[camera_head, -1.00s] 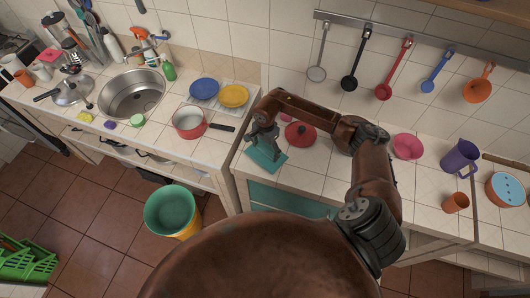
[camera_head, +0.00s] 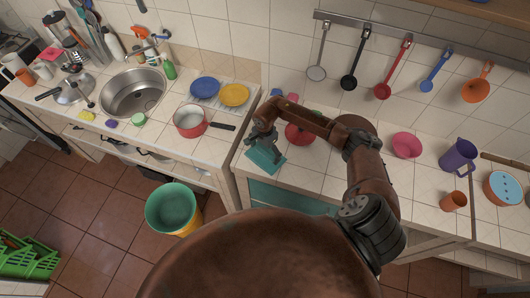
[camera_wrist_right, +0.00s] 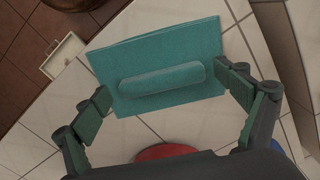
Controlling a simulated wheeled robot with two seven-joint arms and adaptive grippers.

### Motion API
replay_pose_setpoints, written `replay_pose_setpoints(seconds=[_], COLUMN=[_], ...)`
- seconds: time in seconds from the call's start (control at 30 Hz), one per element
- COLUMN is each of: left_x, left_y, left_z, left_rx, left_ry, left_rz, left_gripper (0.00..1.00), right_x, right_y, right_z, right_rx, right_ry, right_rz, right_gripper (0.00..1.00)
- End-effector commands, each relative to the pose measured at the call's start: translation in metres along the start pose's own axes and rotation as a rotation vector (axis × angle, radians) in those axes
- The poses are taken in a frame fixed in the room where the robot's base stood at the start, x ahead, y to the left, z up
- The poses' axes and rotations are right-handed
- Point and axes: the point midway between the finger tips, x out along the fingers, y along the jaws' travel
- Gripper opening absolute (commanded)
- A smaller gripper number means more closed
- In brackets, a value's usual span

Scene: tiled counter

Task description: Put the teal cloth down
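The teal cloth (camera_head: 270,160) lies on the tiled counter near its front left edge, below my right gripper (camera_head: 258,143). In the right wrist view the cloth (camera_wrist_right: 155,100) is a flat sheet with a raised, rounded fold along its middle. The fingers of my right gripper (camera_wrist_right: 168,92) are spread wide, one at each end of the fold, with clear space between them and the fold. Nothing is gripped. My left gripper is not in view.
A red lid (camera_head: 300,133) lies close behind the cloth. A red pot (camera_head: 190,122) stands on the left counter across the gap. A pink bowl (camera_head: 407,145) and purple jug (camera_head: 459,155) stand to the right. A green bucket (camera_head: 171,207) is on the floor.

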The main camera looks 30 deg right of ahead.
Motion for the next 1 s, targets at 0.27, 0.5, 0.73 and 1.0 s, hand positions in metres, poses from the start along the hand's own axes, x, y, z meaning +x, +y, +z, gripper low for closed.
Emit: replay_pose_setpoints(seconds=[0.27, 0.5, 0.73, 1.0], left_x=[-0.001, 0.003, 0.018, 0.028], left_y=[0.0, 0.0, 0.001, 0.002], left_z=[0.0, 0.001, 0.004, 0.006], left_rx=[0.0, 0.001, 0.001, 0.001], left_ry=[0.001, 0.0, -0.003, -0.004], left_rz=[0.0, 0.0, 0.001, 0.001], left_gripper=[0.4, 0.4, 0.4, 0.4], right_x=[-0.001, -0.021, -0.07, -0.113], right_y=[0.0, -0.001, -0.001, -0.001], right_z=[0.0, -0.002, -0.002, -0.001], right_rx=[0.0, -0.002, -0.002, 0.0], right_ry=[0.0, 0.005, 0.005, 0.003], right_rz=[0.0, -0.004, -0.004, -0.002], right_gripper=[0.93, 0.93, 0.93, 0.93])
